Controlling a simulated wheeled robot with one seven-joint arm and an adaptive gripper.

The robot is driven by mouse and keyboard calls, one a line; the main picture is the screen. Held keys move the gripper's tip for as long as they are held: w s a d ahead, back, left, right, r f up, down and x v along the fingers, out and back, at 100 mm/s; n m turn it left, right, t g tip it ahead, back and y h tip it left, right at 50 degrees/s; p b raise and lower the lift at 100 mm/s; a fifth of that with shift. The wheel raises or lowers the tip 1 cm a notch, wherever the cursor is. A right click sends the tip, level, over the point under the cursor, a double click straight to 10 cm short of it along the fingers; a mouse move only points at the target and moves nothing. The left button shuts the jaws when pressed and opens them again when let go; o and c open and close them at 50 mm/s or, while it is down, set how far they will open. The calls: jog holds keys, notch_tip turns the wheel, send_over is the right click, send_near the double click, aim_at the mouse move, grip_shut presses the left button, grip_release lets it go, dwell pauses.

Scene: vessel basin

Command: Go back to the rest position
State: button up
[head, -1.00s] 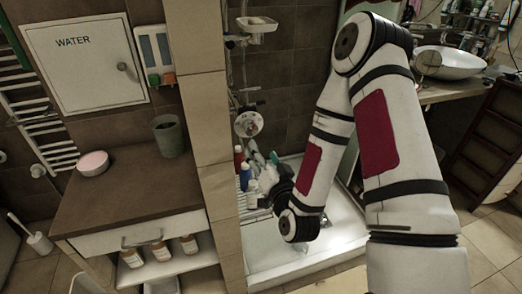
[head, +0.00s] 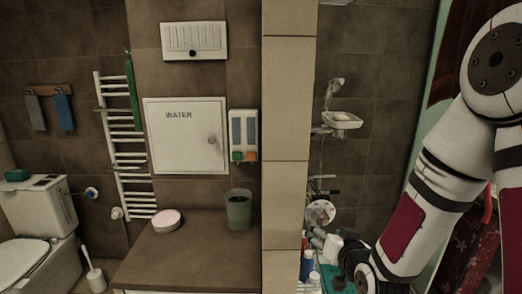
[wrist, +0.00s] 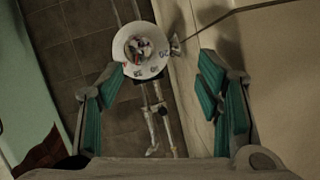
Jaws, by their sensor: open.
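My gripper shows in the wrist view (wrist: 160,80) with its teal-padded fingers spread wide and nothing between them. A round white fixture with a reflective centre (wrist: 139,50) lies beyond the fingers, with tiled wall behind it. In the head view my white and red arm comes down at the right edge, and its dark wrist is at the bottom, in front of the shower area. The gripper's fingers are hard to make out there among the bottles (head: 307,266). The basin is not in view.
A brown counter (head: 190,255) at the lower middle holds a green cup (head: 238,210) and a round pinkish dish (head: 167,221). A tiled pillar (head: 287,150) separates it from the shower. A soap dish (head: 342,120) sticks out from the wall. A toilet (head: 40,225) stands far left.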

jog(key=s+d+r+g+h, duration=0.1)
jog(key=s+r+g, duration=0.3)
jog(key=s, duration=1.1)
jog(key=s+d+r+n+g, duration=0.1)
jog(key=s+r+g, duration=0.4)
jog(key=s+r, duration=0.6)
jog(key=s, duration=0.4)
jog(key=shift+s+d+n+h, duration=0.15)
jog(key=shift+s+n+h, duration=0.15)
jog(key=shift+h, duration=0.1)
jog(key=shift+c, duration=0.3)
